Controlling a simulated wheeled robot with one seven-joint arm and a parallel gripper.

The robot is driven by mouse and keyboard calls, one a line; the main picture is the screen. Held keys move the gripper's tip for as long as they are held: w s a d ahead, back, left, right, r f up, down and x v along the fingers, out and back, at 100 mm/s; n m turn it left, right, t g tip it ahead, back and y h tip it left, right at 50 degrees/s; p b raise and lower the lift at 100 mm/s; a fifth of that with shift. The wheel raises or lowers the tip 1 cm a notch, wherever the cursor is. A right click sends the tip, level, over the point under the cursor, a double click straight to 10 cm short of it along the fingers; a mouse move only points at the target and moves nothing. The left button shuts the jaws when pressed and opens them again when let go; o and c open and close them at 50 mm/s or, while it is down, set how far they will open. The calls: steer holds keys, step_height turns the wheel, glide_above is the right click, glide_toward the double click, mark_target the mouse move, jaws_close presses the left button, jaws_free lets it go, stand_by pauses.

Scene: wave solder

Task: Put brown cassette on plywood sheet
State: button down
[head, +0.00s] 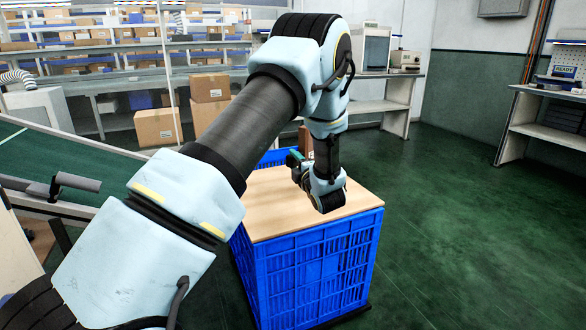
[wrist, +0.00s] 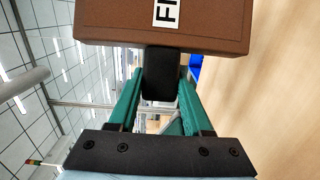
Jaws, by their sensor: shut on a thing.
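The brown cassette (wrist: 205,25), with a white label, fills the top of the wrist view, and its black handle (wrist: 160,85) points toward my gripper. The green fingers of my gripper (wrist: 161,78) are shut on this handle from both sides. In the head view, my gripper (head: 296,160) is low over the far part of the plywood sheet (head: 285,215), and part of the cassette (head: 304,141) shows behind my wrist. The sheet also shows at the right of the wrist view (wrist: 285,110). I cannot tell whether the cassette touches the sheet.
The plywood lies on a blue crate (head: 310,275), whose back wall rises behind it. A green conveyor (head: 70,160) is at the left. Cartons (head: 158,126) and shelves stand behind. Benches (head: 545,115) are at the right, with open green floor (head: 450,230) in front.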

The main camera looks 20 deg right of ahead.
steer(key=shift+f+b, duration=0.15)
steer(key=shift+b, duration=0.35)
step_height(320, 180, down, 6)
steer(key=b, duration=0.5)
steer(key=shift+b, duration=0.35)
steer(key=shift+f+b, duration=0.35)
steer(key=shift+b, duration=0.1)
steer(key=shift+c, duration=1.3)
jaws_free()
steer(key=shift+s, duration=0.1)
steer(key=s, duration=1)
steer(key=shift+s+d, duration=0.3)
steer(key=shift+d, duration=0.15)
